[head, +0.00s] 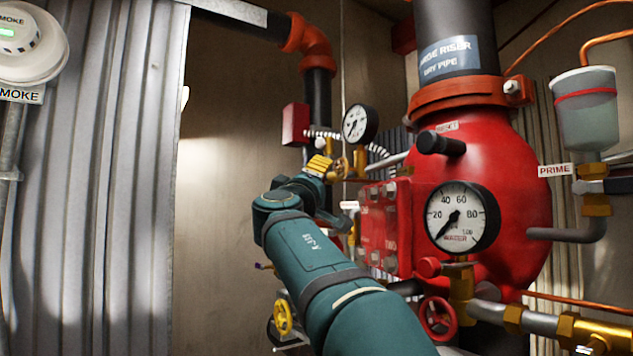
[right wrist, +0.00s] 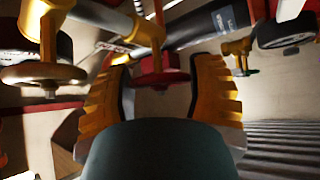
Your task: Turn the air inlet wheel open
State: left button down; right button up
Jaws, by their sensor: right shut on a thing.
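My right gripper (head: 320,165) reaches in among the small pipework left of the big red valve body. In the right wrist view its ribbed yellow fingers (right wrist: 160,95) stand on either side of a small red wheel (right wrist: 160,78), seen nearly edge-on on a brass valve. I take this to be the air inlet wheel. The gripper is shut on it, though the contact itself is hard to see. In the head view this wheel is hidden by the gripper. My left gripper is not in view.
A brass wheel (right wrist: 45,77) stands beside the gripper. A gauge (head: 355,124) is just above it and a red box (head: 295,124) is at upper left. The red valve body (head: 490,165) with a water gauge (head: 462,217) fills the right. A lower red wheel (head: 438,318) and yellow wheel (head: 283,317) are below.

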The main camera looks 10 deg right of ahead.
jog(key=shift+r+n+g+y+p, duration=0.1)
jog(key=shift+n+g+y+p, duration=0.2)
jog(key=shift+n+y+p, duration=0.65)
jog(key=shift+n+g+y, duration=0.75)
jog(key=shift+n+g, duration=0.25)
jog(key=shift+n, duration=0.65)
jog(key=shift+f+n+g, duration=0.2)
jog(key=shift+n+g, duration=0.1)
jog(key=shift+n, duration=0.1)
jog(key=o, duration=1.2)
jog(key=shift+r, duration=0.1)
jog(key=shift+s+a, duration=0.15)
